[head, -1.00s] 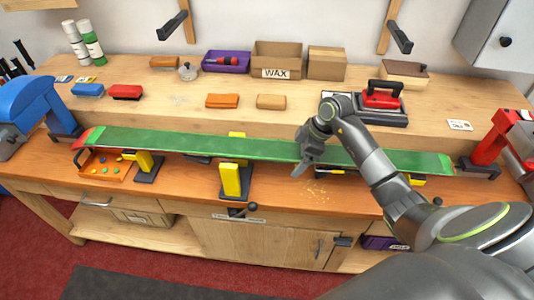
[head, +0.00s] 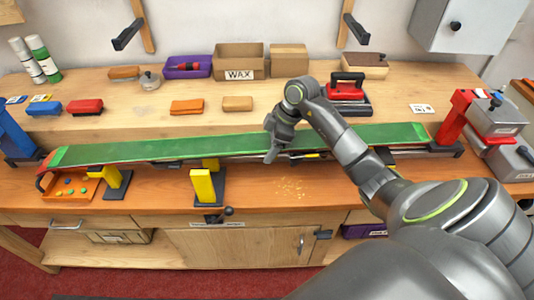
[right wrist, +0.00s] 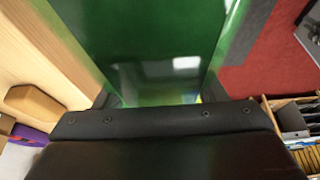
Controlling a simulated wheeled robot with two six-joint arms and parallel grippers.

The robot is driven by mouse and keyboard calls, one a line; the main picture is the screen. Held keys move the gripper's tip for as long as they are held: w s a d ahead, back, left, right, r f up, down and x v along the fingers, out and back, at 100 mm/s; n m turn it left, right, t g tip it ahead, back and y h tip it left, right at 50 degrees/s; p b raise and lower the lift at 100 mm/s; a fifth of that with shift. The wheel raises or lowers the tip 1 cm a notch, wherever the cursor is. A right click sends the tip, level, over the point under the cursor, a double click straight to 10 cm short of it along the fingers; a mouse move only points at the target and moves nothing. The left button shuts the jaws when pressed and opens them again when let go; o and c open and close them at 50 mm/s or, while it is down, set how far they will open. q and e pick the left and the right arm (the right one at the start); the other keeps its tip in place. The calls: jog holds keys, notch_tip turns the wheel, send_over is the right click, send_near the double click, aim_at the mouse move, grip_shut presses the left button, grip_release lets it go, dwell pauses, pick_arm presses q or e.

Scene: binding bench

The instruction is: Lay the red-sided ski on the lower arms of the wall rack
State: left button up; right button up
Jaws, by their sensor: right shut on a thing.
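The red-sided ski (head: 225,147) has a green upper face and red at its left tip. It runs along the bench above the yellow-jawed clamps (head: 203,185). My right gripper (head: 272,150) is shut on it right of its middle. Its green face fills the middle of the right wrist view (right wrist: 160,60). I cannot tell how large any gap under the ski is. The wall rack has two dark lower arms, the left one (head: 128,35) and the right one (head: 356,32), on wooden uprights; both are empty. My left gripper is not in view.
On the raised shelf behind stand a wax box (head: 238,60), a purple tray (head: 188,67) and a red-and-black iron (head: 347,92). A red vise (head: 455,117) is near the ski's right end. A grey cabinet (head: 455,25) hangs right of the rack.

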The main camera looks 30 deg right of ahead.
notch_tip(320, 180, up, 6)
jog(key=shift+r+b, duration=0.2)
jog(key=shift+b, duration=0.15)
jog(key=shift+r+p, duration=0.4)
jog(key=shift+r, duration=0.2)
jog(key=shift+r+p, duration=1)
jog(key=shift+p, duration=0.1)
